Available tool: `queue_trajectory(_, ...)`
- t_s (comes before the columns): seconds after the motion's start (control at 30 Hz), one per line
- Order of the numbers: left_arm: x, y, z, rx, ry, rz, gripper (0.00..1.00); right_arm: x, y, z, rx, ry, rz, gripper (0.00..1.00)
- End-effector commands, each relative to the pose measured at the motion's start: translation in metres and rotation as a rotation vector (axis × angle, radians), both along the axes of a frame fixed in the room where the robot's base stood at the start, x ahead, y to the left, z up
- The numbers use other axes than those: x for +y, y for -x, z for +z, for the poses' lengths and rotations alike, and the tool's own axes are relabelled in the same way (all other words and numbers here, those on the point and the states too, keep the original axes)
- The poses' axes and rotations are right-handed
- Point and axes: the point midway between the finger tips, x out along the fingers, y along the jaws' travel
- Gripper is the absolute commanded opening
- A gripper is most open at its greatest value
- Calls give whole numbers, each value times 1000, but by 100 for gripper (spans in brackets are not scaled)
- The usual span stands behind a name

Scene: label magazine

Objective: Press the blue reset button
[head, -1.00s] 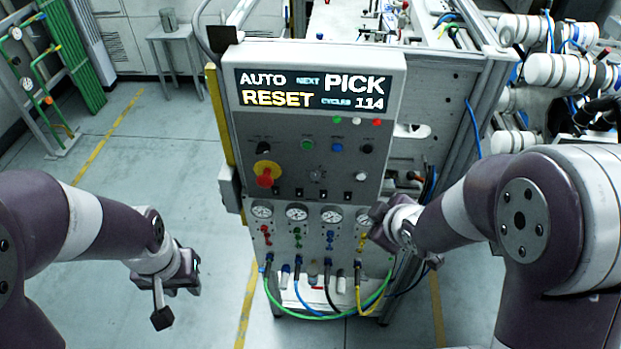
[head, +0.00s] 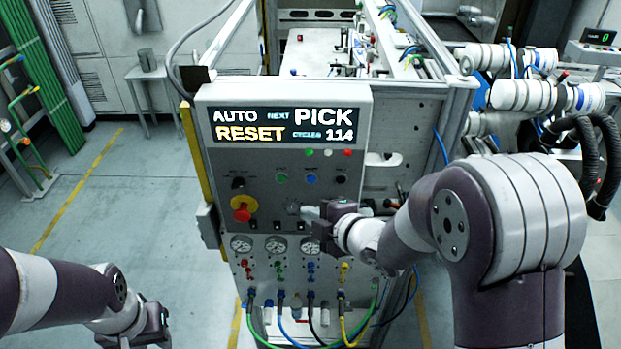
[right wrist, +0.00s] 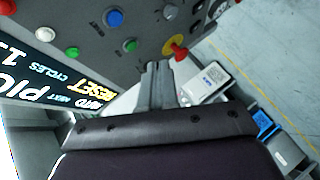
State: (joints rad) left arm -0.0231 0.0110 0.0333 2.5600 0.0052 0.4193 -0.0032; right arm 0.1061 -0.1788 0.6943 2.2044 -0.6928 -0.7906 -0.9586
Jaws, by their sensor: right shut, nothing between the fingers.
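The blue button (head: 311,179) sits on the grey front panel, between a green button (head: 281,178) and a black one (head: 340,179). It also shows in the right wrist view (right wrist: 113,17), uncovered. My right gripper (head: 308,212) is in front of the panel, below the blue button in the head view. In the right wrist view its fingers (right wrist: 157,72) are together with nothing between them, apart from the blue button in the picture. My left gripper (head: 150,338) is low at the bottom edge, away from the panel, and its fingers are not clearly visible.
A display (head: 283,126) reading AUTO, RESET, NEXT PICK and CYCLES 114 tops the panel. A red emergency stop (head: 242,212) on yellow is left of my right gripper. Gauges (head: 276,245) and coloured hoses (head: 360,330) are below. Floor left of the machine is open.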

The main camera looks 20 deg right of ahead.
Motion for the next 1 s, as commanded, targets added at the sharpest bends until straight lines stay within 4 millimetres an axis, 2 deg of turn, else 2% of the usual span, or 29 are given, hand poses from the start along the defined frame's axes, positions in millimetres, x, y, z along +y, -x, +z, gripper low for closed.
queue_trajectory(0.2, 0, 0, 8, 0, 0, 0, 34, -10, -32, 1, 2, 0, -2, 0)
queue_trajectory(0.43, 0, 0, 8, 0, 0, 0, 34, -16, -55, 0, 1, -1, -2, 0)
queue_trajectory(0.63, 0, 0, 8, 0, 0, 0, 34, -18, -62, 0, 0, -1, 0, 0)
queue_trajectory(1.0, 0, 0, 8, 0, 0, 0, 34, -18, -62, 0, 0, 0, -1, 0)
